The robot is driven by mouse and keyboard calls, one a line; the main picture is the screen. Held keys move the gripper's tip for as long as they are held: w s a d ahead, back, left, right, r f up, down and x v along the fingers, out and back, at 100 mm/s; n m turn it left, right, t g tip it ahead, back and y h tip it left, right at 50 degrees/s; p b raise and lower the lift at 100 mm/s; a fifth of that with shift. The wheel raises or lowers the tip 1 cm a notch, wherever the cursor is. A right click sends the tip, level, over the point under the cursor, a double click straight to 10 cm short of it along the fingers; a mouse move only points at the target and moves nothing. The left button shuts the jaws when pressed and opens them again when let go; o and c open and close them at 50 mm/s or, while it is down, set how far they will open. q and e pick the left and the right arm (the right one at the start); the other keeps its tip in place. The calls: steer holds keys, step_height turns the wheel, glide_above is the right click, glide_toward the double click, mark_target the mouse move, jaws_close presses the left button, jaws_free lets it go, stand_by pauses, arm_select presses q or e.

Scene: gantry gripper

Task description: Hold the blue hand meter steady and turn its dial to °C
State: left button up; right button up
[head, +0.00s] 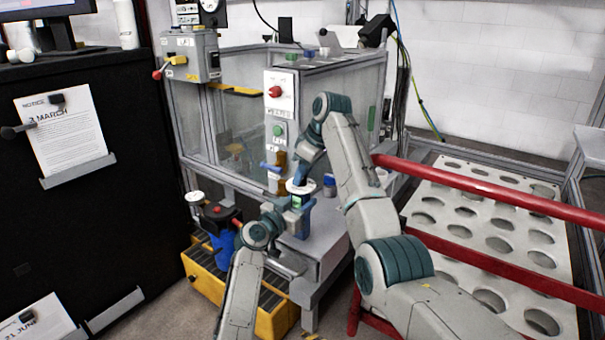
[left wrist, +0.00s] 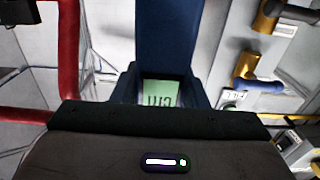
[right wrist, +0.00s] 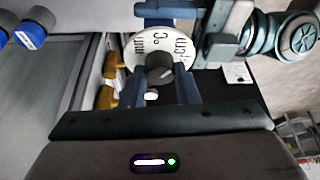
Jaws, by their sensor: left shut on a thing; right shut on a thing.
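The blue hand meter (head: 305,208) is upright at the front of the machine's grey ledge, its lit green screen also in the left wrist view (left wrist: 160,93). My left gripper (head: 288,206) is shut on its body from the left. My right gripper (right wrist: 160,88) is shut on the dark knob (right wrist: 160,68) at the dial. The fingers hide part of the dial, and I cannot tell which mark is selected.
A grey control box with a red button (head: 274,91) and green button stands behind the meter. Brown and blue handles (left wrist: 262,85) are close beside it. Red rails (head: 480,182) and a holed white rack (head: 480,215) are on the right.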

steer(key=n+g, duration=0.1)
steer(key=n, duration=0.2)
steer(key=n+g, duration=0.1)
steer(key=n, duration=0.1)
steer(key=shift+w+d+r+n+y, duration=0.1)
steer(key=shift+w+n+y, duration=0.1)
steer(key=shift+n+y, duration=0.15)
stand_by(0.5)
steer(key=o, duration=1)
steer(key=v, duration=0.7)
steer(key=shift+r, duration=0.2)
arm_select(q)
steer(key=o, duration=1.3)
arm_select(e)
steer(key=shift+d, duration=0.1)
